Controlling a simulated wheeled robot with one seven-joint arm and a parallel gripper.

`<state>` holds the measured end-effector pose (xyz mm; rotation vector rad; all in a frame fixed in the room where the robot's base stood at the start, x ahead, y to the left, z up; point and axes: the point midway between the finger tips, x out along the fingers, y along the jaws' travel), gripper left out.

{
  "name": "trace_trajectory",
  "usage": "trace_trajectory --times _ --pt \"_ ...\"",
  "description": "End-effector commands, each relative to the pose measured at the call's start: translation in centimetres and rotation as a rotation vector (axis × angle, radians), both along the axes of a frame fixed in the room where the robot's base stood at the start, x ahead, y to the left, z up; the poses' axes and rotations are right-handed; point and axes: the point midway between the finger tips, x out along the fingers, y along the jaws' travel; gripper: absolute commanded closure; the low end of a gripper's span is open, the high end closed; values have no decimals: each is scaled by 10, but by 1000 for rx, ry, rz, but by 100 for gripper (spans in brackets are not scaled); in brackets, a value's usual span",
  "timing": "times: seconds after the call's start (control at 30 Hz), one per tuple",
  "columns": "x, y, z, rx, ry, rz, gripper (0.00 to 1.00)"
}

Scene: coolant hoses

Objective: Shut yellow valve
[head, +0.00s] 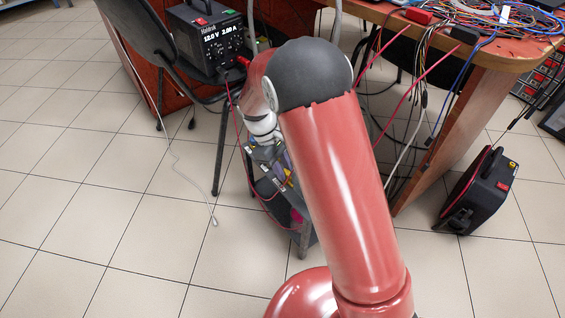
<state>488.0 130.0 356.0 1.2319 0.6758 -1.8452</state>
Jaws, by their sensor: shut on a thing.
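My red arm with its dark elbow cap fills the middle of the head view and reaches down behind itself to a low dark stand (303,240). My gripper (268,152) shows small and partly covered below the white wrist ring, over the top of the stand. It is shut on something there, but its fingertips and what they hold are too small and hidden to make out. A small yellow patch (290,181), perhaps part of the yellow valve, shows beside my arm's edge. I cannot tell the valve's handle or its angle.
A black power supply (207,40) with a lit display stands behind the stand, next to a dark chair (140,35). A wooden table (480,70) with tangled wires is at right; leads hang from it. A black case (480,190) stands on the floor. The tiled floor at left is mostly clear.

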Motion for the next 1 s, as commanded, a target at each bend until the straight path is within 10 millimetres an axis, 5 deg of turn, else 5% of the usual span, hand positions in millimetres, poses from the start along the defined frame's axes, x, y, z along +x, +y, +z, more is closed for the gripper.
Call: trace_trajectory --times 1.0 --pt "5 -7 1 1 -1 -914 99"
